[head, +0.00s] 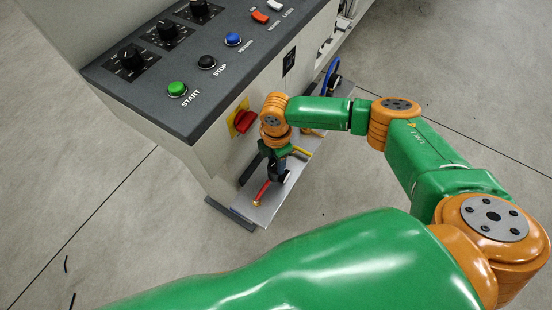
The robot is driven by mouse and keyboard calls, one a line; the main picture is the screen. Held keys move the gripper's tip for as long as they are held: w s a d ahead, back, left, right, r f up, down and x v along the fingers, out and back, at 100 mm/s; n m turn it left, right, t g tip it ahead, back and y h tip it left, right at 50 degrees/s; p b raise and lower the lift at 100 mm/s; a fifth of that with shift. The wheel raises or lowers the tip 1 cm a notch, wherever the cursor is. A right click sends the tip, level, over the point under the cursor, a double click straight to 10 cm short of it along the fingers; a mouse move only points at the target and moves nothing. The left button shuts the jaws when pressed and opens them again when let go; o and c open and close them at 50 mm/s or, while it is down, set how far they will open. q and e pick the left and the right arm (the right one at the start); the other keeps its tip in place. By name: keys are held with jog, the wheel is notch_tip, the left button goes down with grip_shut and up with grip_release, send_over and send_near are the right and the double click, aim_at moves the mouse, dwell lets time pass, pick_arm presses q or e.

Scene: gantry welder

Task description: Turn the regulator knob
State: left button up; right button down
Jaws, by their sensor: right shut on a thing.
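My right gripper (273,179) reaches down in front of the grey machine cabinet, above a pale ledge at its foot. Its dark fingers look shut on a small dark thing low on the cabinet, which I take to be the regulator knob; the fingers and wrist mostly hide it. How far the knob is turned cannot be seen. My left gripper is not in view.
The sloping control panel (213,83) carries black dials and green, black and blue buttons. A red rotary switch (244,121) on a yellow plate sits close to my right wrist. Red and yellow parts lie around the ledge (262,214). A blue hose (329,77) stands behind.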

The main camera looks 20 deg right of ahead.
jog(key=m+p, duration=0.3)
jog(key=shift+r, duration=0.25)
jog(key=m+p, duration=0.3)
jog(key=shift+m, duration=0.4)
jog(key=m+p, duration=0.2)
jog(key=m, duration=0.2)
jog(key=shift+f, duration=0.15)
jog(key=shift+m+p, duration=0.65)
jog(key=shift+m, duration=1.15)
jog(key=shift+f+m, duration=0.1)
jog(key=shift+m, duration=0.2)
jog(key=shift+c, duration=1.7)
grip_release()
